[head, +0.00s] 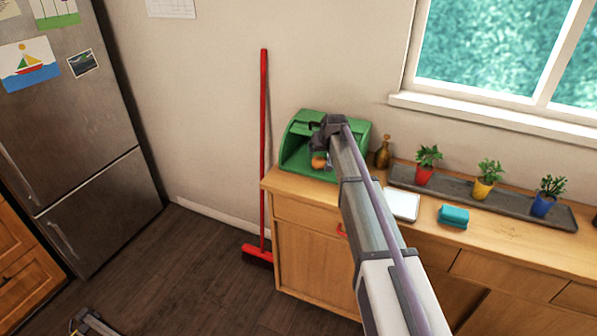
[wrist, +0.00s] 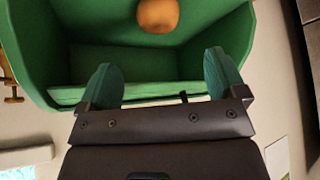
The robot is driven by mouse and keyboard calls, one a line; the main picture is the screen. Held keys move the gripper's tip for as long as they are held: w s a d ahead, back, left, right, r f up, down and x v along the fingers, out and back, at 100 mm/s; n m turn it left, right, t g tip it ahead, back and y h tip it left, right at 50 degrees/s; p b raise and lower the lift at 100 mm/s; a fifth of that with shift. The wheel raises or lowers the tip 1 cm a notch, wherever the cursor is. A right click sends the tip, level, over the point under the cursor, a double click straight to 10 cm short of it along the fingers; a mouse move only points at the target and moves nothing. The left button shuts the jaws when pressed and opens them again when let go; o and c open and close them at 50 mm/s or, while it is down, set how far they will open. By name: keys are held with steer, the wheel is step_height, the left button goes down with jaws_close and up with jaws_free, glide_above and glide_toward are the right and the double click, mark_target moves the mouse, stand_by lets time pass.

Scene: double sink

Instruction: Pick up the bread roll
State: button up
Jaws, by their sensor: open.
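A round golden-brown bread roll (head: 319,162) sits in an open-fronted green bread box (head: 291,148) on the wooden counter. My gripper (head: 319,146) is at the box, and my arm hides much of the box's right side. In the wrist view the roll (wrist: 158,15) is at the top edge, partly cut off, inside the green box (wrist: 35,60). My gripper (wrist: 164,80) has its two teal fingertips wide apart with nothing between them. The roll lies beyond the fingertips, apart from them and roughly centred on the gap.
A brown bottle (head: 383,153) stands just right of the box. A white board (head: 402,204), a teal sponge-like block (head: 454,215) and a grey tray (head: 405,178) with potted plants are further right. A red broom (head: 263,150) leans on the wall at left.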

mark_target(320, 159)
steer(key=b+x, duration=0.4)
steer(key=x, duration=0.1)
steer(key=shift+s+d+f, duration=0.1)
steer(key=shift+d+f, duration=0.05)
steer(key=shift+f, duration=0.05)
steer(key=shift+w+f+b, duration=0.25)
steer(key=shift+b, duration=0.15)
steer(key=shift+r, duration=0.15)
steer(key=b+x, duration=0.4)
steer(key=x, duration=0.1)
steer(key=shift+s+f, duration=0.1)
steer(key=shift+f, duration=0.15)
steer(key=shift+r, duration=0.25)
steer(key=shift+c, duration=0.2)
steer(key=c, duration=0.9)
